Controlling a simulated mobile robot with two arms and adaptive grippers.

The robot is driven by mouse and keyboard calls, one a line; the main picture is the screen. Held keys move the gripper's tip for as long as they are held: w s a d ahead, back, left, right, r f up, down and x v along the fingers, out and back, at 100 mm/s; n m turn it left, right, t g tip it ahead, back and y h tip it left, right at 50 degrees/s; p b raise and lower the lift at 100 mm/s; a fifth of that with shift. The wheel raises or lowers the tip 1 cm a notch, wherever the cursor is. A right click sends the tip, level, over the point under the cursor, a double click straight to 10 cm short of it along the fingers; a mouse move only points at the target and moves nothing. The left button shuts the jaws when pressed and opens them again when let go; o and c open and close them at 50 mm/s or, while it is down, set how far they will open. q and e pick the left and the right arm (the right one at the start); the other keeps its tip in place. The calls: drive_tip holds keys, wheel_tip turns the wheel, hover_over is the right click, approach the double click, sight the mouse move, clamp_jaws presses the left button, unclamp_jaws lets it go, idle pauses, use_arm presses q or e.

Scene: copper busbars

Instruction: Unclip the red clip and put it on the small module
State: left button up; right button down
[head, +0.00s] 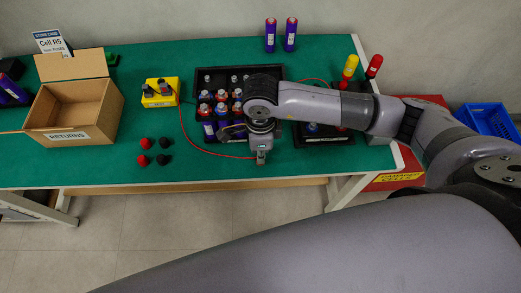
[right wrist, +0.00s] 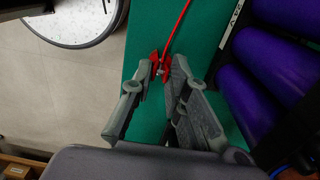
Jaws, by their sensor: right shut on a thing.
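My right gripper (head: 261,157) is over the front edge of the green table, just in front of the large black tray of purple cells. In the right wrist view, my right gripper (right wrist: 160,72) is shut on the red clip (right wrist: 155,62) at its fingertips, with a red lead running up from it. In the head view the clip is too small to make out, but the red lead (head: 190,140) runs from the yellow meter (head: 160,92) to the gripper. The smaller black tray (head: 325,142) stands right of the gripper, partly hidden under my arm. My left gripper is not in view.
An open cardboard box (head: 75,112) marked RETURNS stands at left. Red and black caps (head: 154,150) lie in front of the meter. Two purple cells (head: 270,35) stand at the back. A yellow-topped and a red-topped tool (head: 372,67) stand at back right. A blue crate (head: 487,122) is beyond the table.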

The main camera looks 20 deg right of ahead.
drive_tip(key=c, duration=1.5)
unclamp_jaws()
drive_tip(key=shift+o, duration=0.2)
drive_tip(key=shift+r+p, duration=1.65)
drive_tip(key=shift+r, duration=1.4)
drive_tip(key=shift+s+f, duration=0.1)
